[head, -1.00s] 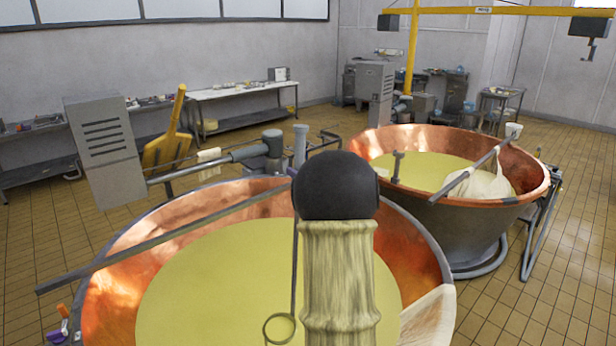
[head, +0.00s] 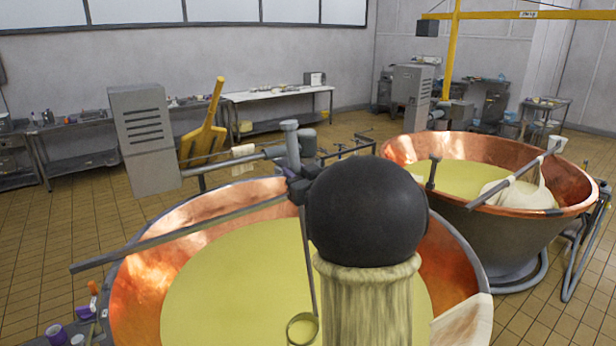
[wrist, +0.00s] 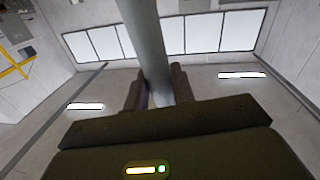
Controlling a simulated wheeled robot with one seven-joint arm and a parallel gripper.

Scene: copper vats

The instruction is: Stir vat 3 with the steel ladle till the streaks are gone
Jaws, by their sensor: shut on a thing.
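The steel ladle's thick grey handle end (head: 291,150) stands above my gripper (head: 299,188), which is shut on it. In the wrist view the grey handle (wrist: 148,40) rises between the two fingers. Its thin shaft runs down to a small round bowl (head: 302,330) over the near copper vat (head: 140,285). I cannot tell how deep the bowl sits. The vat's yellow liquid (head: 220,285) looks even, with no streaks visible. My arm hides part of the surface and the right wall. No number shows on either vat.
A grey bar (head: 170,238) crosses the near vat's left side. A second copper vat (head: 490,235) stands to the right, with a bar and white cloth (head: 520,190). A grey machine box (head: 145,135) and yellow paddle (head: 205,140) stand behind. Tiled floor is open at left.

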